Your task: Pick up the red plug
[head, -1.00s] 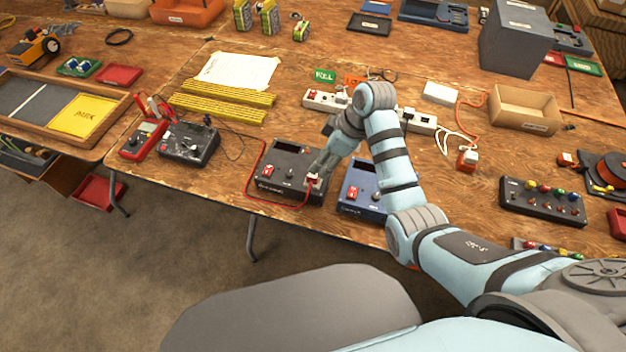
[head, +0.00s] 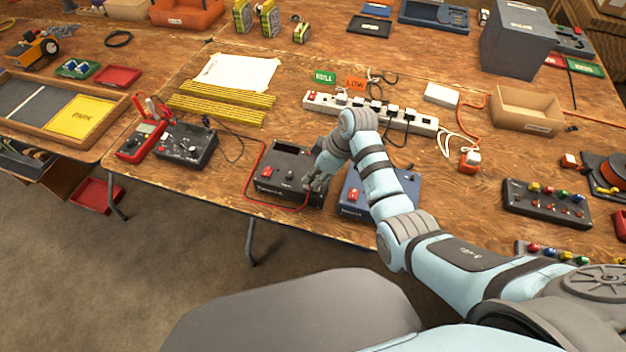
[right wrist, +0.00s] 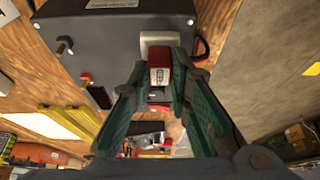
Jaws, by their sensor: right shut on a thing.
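The red plug (right wrist: 159,62), with a pale label, sits between the fingertips of my right gripper (right wrist: 160,78) in the right wrist view. The fingers are shut on it. Behind it is a light grey square piece (right wrist: 160,42) on the dark charger box; I cannot tell whether the plug is seated there. In the head view my right gripper (head: 314,182) is at the front right corner of the black charger (head: 285,172) and hides most of the plug. A red cable (head: 262,203) loops along the charger's left and front. My left gripper is not in view.
A blue charger (head: 352,192) stands just right of the black one, partly behind my arm. A white power strip (head: 425,125) with plugs lies behind them. Yellow bars (head: 222,108) and a dark meter box (head: 187,147) are to the left. The table's front edge is close.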

